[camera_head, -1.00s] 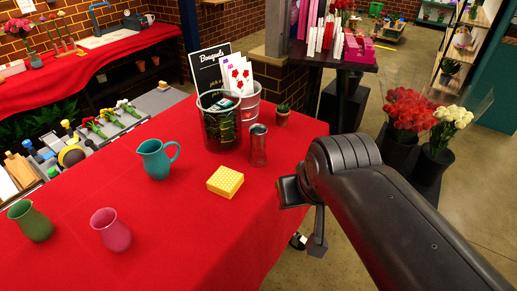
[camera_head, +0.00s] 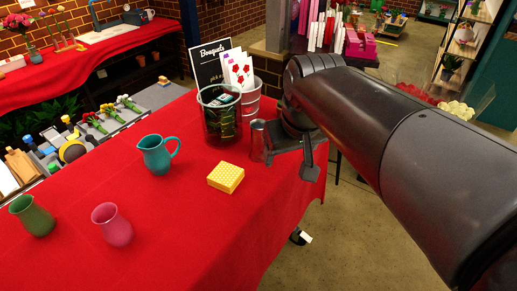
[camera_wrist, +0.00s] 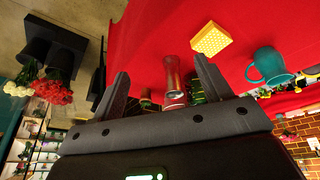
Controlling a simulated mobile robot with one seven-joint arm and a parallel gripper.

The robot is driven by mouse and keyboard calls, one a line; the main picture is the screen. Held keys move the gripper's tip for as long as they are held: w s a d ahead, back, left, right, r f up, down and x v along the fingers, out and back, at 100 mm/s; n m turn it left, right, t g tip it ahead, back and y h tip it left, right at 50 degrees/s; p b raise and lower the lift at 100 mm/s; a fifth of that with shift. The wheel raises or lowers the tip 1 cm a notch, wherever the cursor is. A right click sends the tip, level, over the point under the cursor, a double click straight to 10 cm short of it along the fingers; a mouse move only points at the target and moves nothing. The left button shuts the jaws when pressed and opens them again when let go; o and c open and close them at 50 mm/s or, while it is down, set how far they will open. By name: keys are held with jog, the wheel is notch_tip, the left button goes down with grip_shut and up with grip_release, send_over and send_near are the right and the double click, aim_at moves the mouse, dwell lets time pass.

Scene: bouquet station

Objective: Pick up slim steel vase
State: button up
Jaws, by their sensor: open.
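The slim steel vase (camera_head: 259,141) stands upright on the red table, just right of the glass container. It also shows in the wrist view (camera_wrist: 173,75), between the two open fingers of my gripper (camera_wrist: 160,95), with its nearer end overlapping the space in front of the palm. In the head view my gripper (camera_head: 290,145) is at the right side of the vase, and part of it is hidden by my wrist. I cannot tell whether a finger touches the vase.
A glass container (camera_head: 221,115) and a metal bucket (camera_head: 252,100) stand close behind the vase. A yellow patterned block (camera_head: 226,177), a teal pitcher (camera_head: 157,155), a pink vase (camera_head: 112,225) and a green vase (camera_head: 32,216) stand on the red table (camera_head: 190,240). The table's front is clear.

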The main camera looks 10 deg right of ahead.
jog(key=w+a+n+g, duration=0.1)
jog(key=w+n+g, duration=0.1)
jog(key=w, duration=1.1)
jog(key=n+g, duration=0.2)
send_near(259, 135)
jog(key=w+f, duration=0.1)
jog(key=w, duration=0.1)
jog(key=f, duration=1)
jog(key=shift+w+d+f, duration=0.15)
jog(key=shift+w+f, duration=0.1)
jog(key=shift+f, duration=0.15)
grip_shut()
jog(key=shift+r, duration=0.1)
